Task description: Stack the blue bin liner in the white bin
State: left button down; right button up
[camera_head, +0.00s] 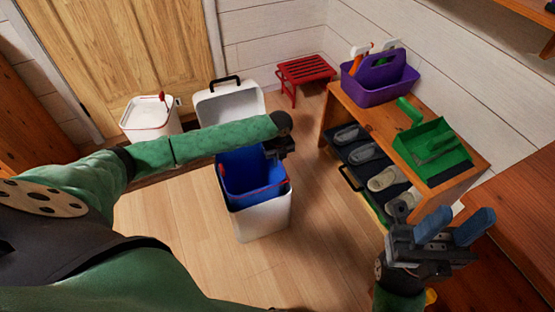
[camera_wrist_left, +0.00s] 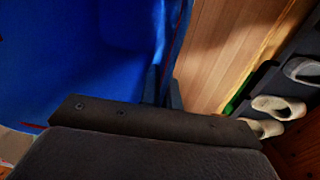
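The white bin (camera_head: 265,222) stands on the floor in the middle of the head view. The blue bin liner (camera_head: 240,172), with red marks along its rim, sits in the bin's mouth. I cannot tell how deep it sits. My left gripper (camera_head: 279,152) is at the liner's back right rim, partly hidden by my arm. In the left wrist view the liner (camera_wrist_left: 70,60) fills the left side, and its edge runs between the two close fingers (camera_wrist_left: 163,88), which appear shut on it. My right gripper (camera_head: 453,227) is open and empty at the lower right.
A white lid-like panel with a black handle (camera_head: 228,101) stands behind the bin. A white bucket (camera_head: 148,117) is at the back left, a red stool (camera_head: 305,71) at the back. A wooden shoe bench (camera_head: 459,181) on the right bears a purple caddy (camera_head: 380,83) and green dustpan (camera_head: 433,150).

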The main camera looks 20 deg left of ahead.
pick_arm(q)
jog(key=shift+f, duration=0.2)
jog(key=c, duration=1.6)
grip_release()
jog(key=shift+c, duration=0.2)
